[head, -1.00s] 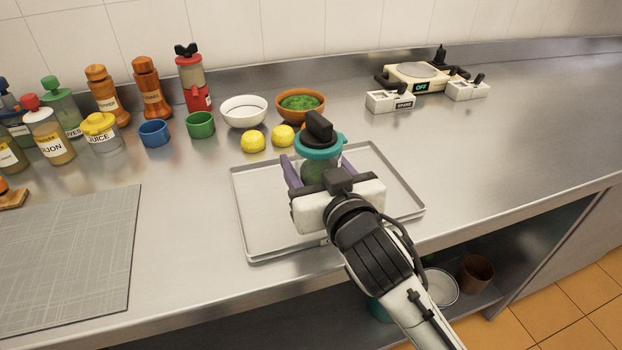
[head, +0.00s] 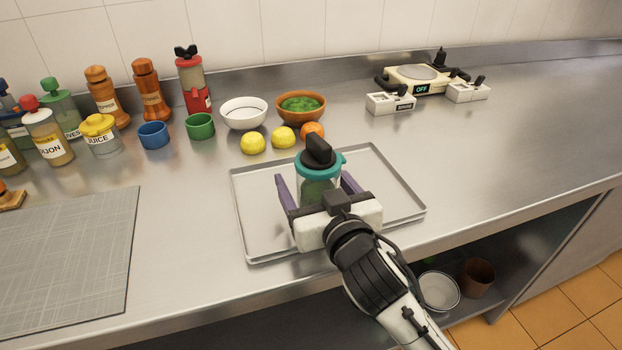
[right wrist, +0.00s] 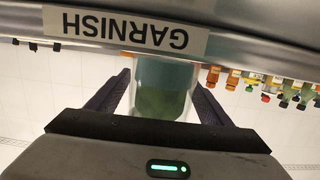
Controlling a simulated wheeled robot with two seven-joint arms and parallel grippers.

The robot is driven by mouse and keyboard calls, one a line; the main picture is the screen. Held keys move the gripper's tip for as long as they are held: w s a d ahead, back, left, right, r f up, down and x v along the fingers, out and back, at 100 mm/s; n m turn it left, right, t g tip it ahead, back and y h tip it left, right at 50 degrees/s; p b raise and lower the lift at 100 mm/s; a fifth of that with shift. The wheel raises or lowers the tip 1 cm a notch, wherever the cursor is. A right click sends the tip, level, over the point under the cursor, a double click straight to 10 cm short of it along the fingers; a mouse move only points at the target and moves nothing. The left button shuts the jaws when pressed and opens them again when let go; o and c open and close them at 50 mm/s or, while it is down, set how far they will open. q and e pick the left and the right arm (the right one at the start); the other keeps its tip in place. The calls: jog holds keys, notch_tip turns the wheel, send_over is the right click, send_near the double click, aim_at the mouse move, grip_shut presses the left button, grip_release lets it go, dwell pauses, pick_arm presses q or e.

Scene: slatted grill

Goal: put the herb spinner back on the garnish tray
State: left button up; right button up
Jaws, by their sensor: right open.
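The herb spinner (head: 319,170) is a clear jar with green contents, a teal lid and a black knob. It stands upright over the silver garnish tray (head: 262,237) and appears to rest on it. My right gripper (head: 314,183) is open, with its purple fingers on either side of the jar. In the right wrist view the jar (right wrist: 162,92) is between the spread fingers, and the tray's GARNISH label (right wrist: 125,28) shows upside down. The jar's base is hidden behind the gripper in the head view. My left gripper is not in view.
Yellow lemons (head: 253,143), an orange fruit (head: 312,130), a white bowl (head: 243,113) and a bowl of greens (head: 301,106) stand behind the tray. A grey cutting board (head: 65,260) lies left. The counter right of the tray is clear.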

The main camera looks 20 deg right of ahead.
aim_at(318, 192)
jog(key=shift+r, duration=0.15)
jog(key=shift+s, duration=0.25)
jog(key=s, duration=0.5)
jog(key=s+r, duration=0.1)
jog(key=s, duration=0.2)
jog(key=shift+s+d+r+b, duration=0.1)
jog(key=shift+s+d+b, duration=0.05)
jog(key=shift+s+b, duration=0.2)
jog(key=shift+s+r+p, duration=0.25)
jog(key=shift+s+p, duration=0.35)
jog(key=shift+s, duration=0.3)
jog(key=shift+s+r, duration=0.1)
jog(key=shift+s, duration=0.35)
